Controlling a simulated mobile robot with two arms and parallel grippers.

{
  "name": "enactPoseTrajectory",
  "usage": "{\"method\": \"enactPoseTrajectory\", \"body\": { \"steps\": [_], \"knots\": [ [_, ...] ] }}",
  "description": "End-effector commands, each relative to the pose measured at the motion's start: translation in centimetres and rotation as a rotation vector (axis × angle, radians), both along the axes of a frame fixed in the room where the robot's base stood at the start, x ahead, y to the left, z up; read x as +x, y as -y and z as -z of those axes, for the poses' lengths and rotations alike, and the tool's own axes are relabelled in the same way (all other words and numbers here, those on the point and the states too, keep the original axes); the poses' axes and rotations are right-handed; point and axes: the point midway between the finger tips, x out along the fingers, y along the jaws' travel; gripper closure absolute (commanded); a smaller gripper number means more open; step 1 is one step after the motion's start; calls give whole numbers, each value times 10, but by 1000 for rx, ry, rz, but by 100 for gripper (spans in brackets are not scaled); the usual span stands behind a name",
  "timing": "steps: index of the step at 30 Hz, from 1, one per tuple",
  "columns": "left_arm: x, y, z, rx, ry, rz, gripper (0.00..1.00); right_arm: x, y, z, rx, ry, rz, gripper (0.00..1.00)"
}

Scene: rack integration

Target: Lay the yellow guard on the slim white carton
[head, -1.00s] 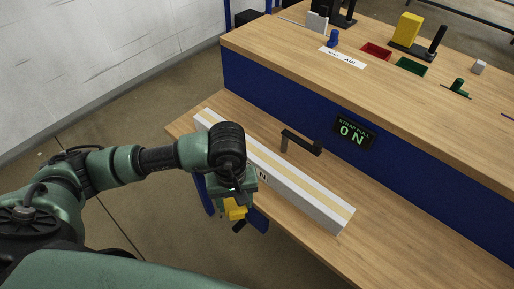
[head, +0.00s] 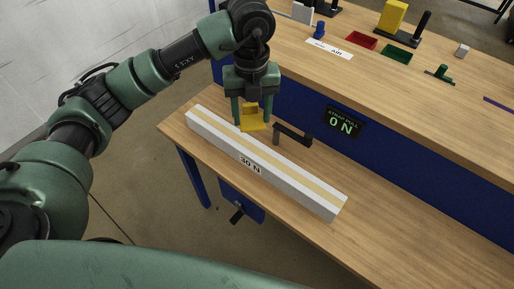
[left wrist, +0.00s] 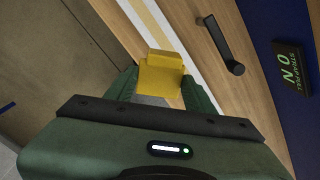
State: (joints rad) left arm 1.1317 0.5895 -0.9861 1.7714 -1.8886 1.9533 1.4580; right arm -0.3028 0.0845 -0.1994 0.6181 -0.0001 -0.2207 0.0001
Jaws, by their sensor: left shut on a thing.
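The yellow guard (head: 253,122) is held between the fingers of my left gripper (head: 251,115); it also shows in the left wrist view (left wrist: 161,76). The gripper is shut on it and points down. The slim white carton (head: 290,184) lies on the lower wooden shelf, with a tan stripe along its top and "30 N" on its side. In the head view the guard appears just above and behind the carton's left half, apart from it. The carton also shows in the left wrist view (left wrist: 181,22), partly hidden behind the guard. My right gripper is not in view.
A dark handle-like bar (head: 293,134) stands on the shelf behind the carton, close to the guard. A strap-pull display (head: 344,121) reads 0 N on the blue panel. The upper bench holds a red tray (head: 361,40), a green tray (head: 397,54) and a yellow block (head: 392,15).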

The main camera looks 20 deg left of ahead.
Motion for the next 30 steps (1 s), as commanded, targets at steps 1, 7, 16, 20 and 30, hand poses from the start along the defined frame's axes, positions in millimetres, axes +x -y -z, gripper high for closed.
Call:
{"method": "enactPoseTrajectory", "body": {
  "steps": [1,7,16,20,30],
  "knots": [
    [5,2,-14,-1,5,-124,91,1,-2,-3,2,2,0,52],
    [15,8,-47,-6,4,-561,91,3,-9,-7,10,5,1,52],
    [17,11,-46,-8,-4,-778,91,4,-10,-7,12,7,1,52],
    [16,11,-14,-6,-7,-779,91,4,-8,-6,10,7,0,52],
    [17,10,71,-5,-3,-778,91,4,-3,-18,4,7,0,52]
  ]
}}
